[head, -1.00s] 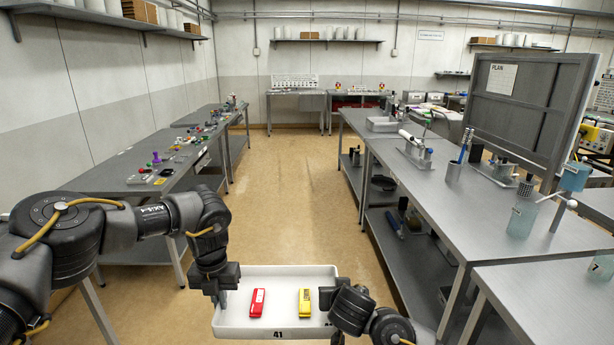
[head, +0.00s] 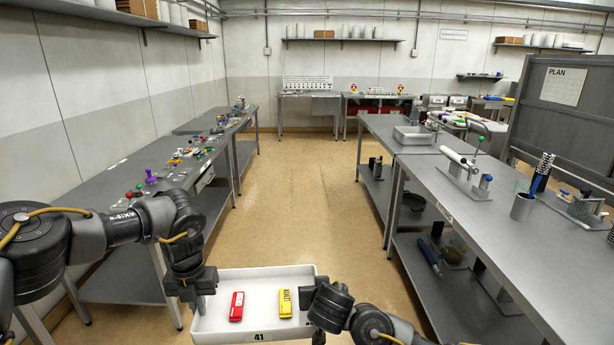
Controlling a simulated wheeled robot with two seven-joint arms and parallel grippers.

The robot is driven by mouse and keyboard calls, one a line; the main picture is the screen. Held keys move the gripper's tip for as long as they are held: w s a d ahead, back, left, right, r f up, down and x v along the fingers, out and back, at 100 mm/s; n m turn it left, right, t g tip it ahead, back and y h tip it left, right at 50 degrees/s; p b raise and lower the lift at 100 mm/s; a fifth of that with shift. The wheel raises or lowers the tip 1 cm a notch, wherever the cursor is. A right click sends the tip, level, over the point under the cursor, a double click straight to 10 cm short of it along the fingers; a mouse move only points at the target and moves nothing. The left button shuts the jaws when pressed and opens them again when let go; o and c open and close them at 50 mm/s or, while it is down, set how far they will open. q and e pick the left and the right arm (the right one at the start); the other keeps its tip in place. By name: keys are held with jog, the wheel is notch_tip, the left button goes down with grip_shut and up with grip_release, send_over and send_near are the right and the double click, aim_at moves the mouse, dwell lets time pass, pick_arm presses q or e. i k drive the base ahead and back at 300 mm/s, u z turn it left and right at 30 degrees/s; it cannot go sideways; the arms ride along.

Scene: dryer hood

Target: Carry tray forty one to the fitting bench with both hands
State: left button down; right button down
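A white tray (head: 258,273) marked 41 is held in front of me at the bottom of the head view. A red item (head: 237,307) and a yellow item (head: 285,304) lie apart inside it. My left gripper (head: 196,288) is at the tray's left wall and appears shut on it. My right gripper (head: 310,298) is at the tray's right wall; its fingers are largely hidden by my own wrist. The tray looks about level, over the floor.
A clear aisle of floor (head: 290,190) runs ahead. A long bench (head: 120,195) with small coloured parts stands left. Another long bench (head: 430,180) with fixtures stands right, with a board (head: 555,115) marked PLAN behind it. Benches (head: 310,103) stand at the far wall.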

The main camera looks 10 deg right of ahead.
aim_at(547, 262)
jog(key=z, duration=0.1)
jog(key=i, duration=1.25)
jog(key=z, duration=0.55)
jog(key=i, duration=0.85)
jog(key=z, duration=1.45)
jog(key=i, duration=0.6)
jog(key=z, duration=0.9)
jog(key=i, duration=0.3)
jog(key=z, duration=0.15)
